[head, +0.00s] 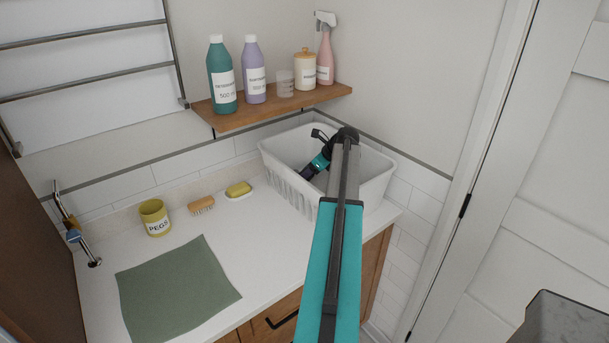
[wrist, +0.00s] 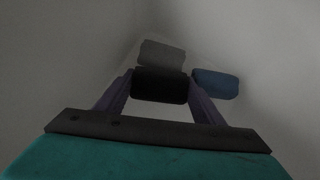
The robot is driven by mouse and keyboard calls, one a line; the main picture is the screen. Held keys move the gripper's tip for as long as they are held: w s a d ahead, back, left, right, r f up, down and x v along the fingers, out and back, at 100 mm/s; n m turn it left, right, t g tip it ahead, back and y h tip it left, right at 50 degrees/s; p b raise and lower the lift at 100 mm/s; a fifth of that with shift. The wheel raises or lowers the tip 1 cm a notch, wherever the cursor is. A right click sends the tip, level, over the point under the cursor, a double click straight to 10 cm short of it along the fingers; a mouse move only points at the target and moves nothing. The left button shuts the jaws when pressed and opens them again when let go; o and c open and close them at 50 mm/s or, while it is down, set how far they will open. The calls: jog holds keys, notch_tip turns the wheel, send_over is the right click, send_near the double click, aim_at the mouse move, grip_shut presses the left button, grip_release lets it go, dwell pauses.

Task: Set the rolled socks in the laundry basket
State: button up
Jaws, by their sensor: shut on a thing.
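The white laundry basket (head: 283,186) stands at the right end of the counter. My gripper (head: 308,172) reaches down inside it, between its walls. In the wrist view my gripper (wrist: 160,82) is shut on a black sock roll (wrist: 160,88), held crosswise between the fingers. A grey roll (wrist: 162,54) lies just beyond it, and a blue roll (wrist: 216,84) lies to the right, by the right finger. Whether the black roll touches the basket floor or the other rolls, I cannot tell. My arm hides part of the basket in the head view.
A wooden shelf (head: 270,112) with bottles and jars hangs above and behind the basket. A yellow pegs pot (head: 155,216), a brush (head: 201,205) and a yellow soap or sponge (head: 239,190) stand to its left. A green cloth (head: 178,290) lies at the front.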

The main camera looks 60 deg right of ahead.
jog(key=shift+f, duration=0.3)
jog(key=o, duration=0.9)
jog(key=shift+r, duration=0.4)
jog(key=shift+b+v, duration=1.8)
jog(key=shift+v, duration=4.15)
jog(key=shift+a+f, duration=0.1)
jog(key=shift+a, duration=0.1)
